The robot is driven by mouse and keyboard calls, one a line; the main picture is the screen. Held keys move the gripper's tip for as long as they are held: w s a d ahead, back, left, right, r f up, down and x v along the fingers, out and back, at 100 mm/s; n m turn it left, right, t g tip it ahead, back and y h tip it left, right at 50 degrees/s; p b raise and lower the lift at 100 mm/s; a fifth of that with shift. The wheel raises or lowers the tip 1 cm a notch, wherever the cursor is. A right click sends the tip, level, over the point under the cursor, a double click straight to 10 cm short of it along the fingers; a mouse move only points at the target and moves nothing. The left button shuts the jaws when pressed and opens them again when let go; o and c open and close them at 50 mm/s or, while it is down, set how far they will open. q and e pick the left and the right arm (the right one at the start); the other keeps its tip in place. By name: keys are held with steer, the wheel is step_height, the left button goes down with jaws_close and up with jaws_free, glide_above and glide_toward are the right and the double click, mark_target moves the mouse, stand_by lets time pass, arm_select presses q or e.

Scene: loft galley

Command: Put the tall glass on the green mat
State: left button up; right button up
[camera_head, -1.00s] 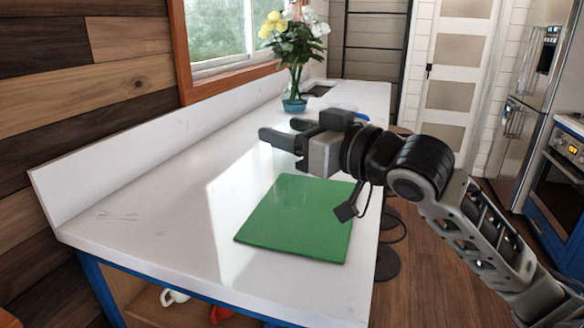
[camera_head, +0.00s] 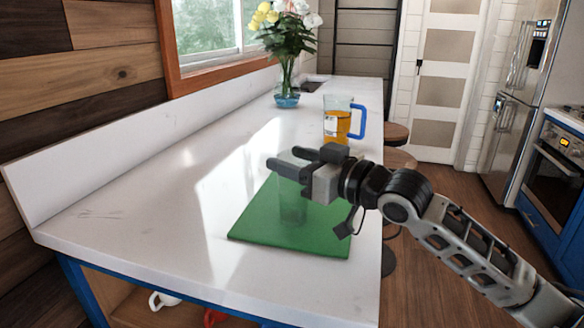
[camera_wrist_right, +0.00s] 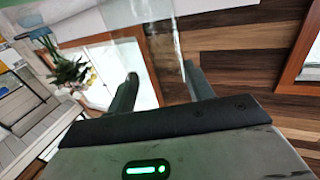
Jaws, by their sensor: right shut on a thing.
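The tall glass (camera_head: 292,207) is clear and hard to see; it is upright between the fingers of my right gripper (camera_head: 284,163) in the head view. Its lower part overlaps the green mat (camera_head: 254,226), and I cannot tell whether its base touches the mat. My right gripper is shut on the glass near its upper part. In the right wrist view the clear glass (camera_wrist_right: 150,25) shows between and beyond the two fingers (camera_wrist_right: 159,75). My left gripper is not in view.
A mug of amber drink with a blue handle (camera_head: 338,122) stands behind the gripper. A vase of flowers (camera_head: 287,95) stands farther back by the window. The white counter (camera_head: 140,215) is clear left of the mat. Stools (camera_head: 397,160) stand along its right edge.

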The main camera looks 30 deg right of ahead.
steer(key=shift+f, duration=0.1)
steer(key=o, duration=1.4)
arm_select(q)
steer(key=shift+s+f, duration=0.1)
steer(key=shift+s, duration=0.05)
arm_select(e)
steer(key=shift+s+d, duration=0.1)
steer(key=shift+s, duration=0.1)
arm_select(q)
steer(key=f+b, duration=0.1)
steer(key=b, duration=0.2)
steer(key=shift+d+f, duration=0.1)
arm_select(e)
steer(key=v, duration=1.1)
steer(key=shift+s+r, duration=0.25)
steer(key=shift+s, duration=0.05)
